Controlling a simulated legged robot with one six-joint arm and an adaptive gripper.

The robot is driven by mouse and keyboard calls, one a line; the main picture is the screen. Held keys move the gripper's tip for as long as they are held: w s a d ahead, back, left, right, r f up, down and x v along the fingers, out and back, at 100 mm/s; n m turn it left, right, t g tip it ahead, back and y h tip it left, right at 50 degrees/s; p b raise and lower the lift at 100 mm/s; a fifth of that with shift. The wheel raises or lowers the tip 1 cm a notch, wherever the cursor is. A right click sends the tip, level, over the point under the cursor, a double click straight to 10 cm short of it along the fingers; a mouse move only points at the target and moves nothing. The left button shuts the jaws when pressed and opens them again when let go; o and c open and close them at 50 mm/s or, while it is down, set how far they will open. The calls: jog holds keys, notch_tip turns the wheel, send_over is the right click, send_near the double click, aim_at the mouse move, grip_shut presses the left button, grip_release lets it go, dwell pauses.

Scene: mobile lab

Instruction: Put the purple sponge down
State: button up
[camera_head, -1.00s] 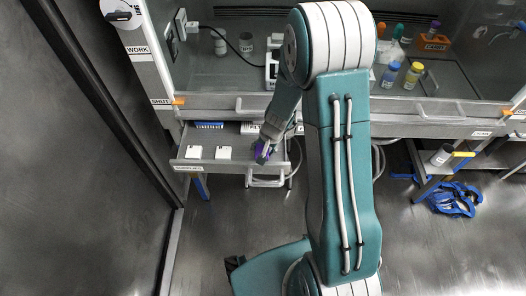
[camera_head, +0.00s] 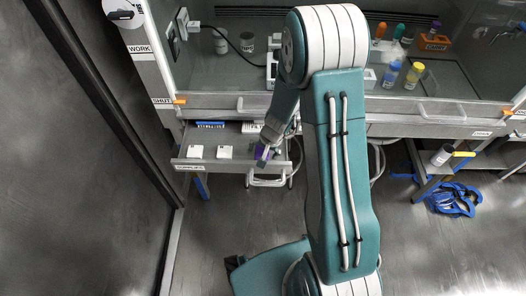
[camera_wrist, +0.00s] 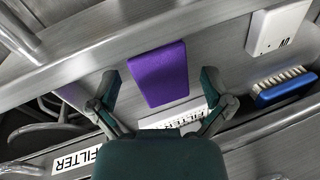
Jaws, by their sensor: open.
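The purple sponge (camera_wrist: 158,73) lies in the open drawer (camera_head: 230,163), seen in the wrist view. It is a flat rectangular block. My gripper (camera_wrist: 159,88) is open, with one finger on each side of the sponge and a visible gap to it on both sides. In the head view my gripper (camera_head: 264,156) is over the drawer's right end. Only a small purple patch of the sponge (camera_head: 262,152) shows there beside the fingers.
A blue brush (camera_wrist: 284,88) and a white box (camera_wrist: 278,27) lie to the right. The cabinet (camera_head: 240,101) stands above the drawer.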

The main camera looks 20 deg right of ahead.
jog(key=s+r+n+t, duration=0.15)
jog(key=s+r, duration=0.25)
jog(key=r, duration=0.8)
jog(key=s+r+n, duration=0.2)
jog(key=s+r, duration=0.2)
jog(key=r, duration=0.9)
jog(key=s+r+n+t+h, duration=0.2)
jog(key=s+r, duration=0.6)
jog(key=s, duration=0.4)
jog(key=shift+s+r, duration=0.3)
jog(key=shift+d+n, duration=0.1)
jog(key=shift+n, duration=0.15)
